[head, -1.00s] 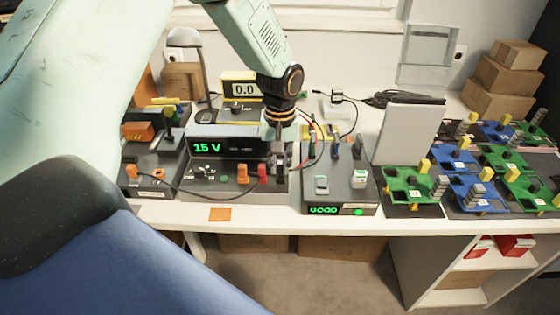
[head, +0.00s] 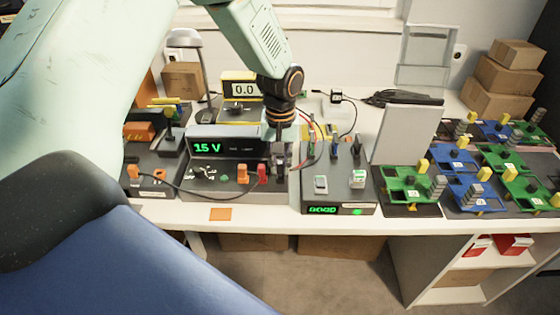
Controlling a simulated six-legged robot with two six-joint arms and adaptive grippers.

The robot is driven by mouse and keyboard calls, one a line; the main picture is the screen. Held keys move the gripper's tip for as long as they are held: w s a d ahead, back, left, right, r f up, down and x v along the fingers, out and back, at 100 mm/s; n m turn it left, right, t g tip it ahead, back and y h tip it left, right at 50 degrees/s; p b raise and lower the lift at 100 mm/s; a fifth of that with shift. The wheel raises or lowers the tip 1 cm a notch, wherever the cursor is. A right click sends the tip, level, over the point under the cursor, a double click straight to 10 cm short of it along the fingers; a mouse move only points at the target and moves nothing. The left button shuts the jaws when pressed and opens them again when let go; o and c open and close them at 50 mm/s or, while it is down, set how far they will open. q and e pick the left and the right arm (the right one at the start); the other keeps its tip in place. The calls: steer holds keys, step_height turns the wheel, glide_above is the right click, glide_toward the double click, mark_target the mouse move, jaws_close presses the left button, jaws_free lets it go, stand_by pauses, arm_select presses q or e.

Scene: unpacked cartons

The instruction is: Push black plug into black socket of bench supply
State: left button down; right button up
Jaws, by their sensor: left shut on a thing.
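The bench supply (head: 222,147) stands on the table with a green "15 V" readout on its tilted front. An orange plug (head: 243,173) and a red plug (head: 262,173) stand upright on its lower deck. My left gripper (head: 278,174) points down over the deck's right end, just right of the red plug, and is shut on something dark. I take this to be the black plug, mostly hidden between the fingers. The black socket is hidden below the gripper, and I cannot tell whether the plug touches it. My right gripper is not in view.
A dark cable (head: 205,195) curves across the supply's front. A dark box (head: 337,185) with switches and a green display stands close on the right. A grey panel (head: 408,135) and several green and blue boards (head: 405,185) are farther right. The table's front strip is mostly clear.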

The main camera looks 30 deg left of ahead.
mark_target(281, 162)
arm_select(q)
steer(key=shift+f+p, duration=0.5)
steer(key=shift+f, duration=0.25)
stand_by(1.8)
steer(key=c, duration=1.2)
jaws_free()
step_height(281, 162, up, 12)
steer(key=shift+r, duration=0.1)
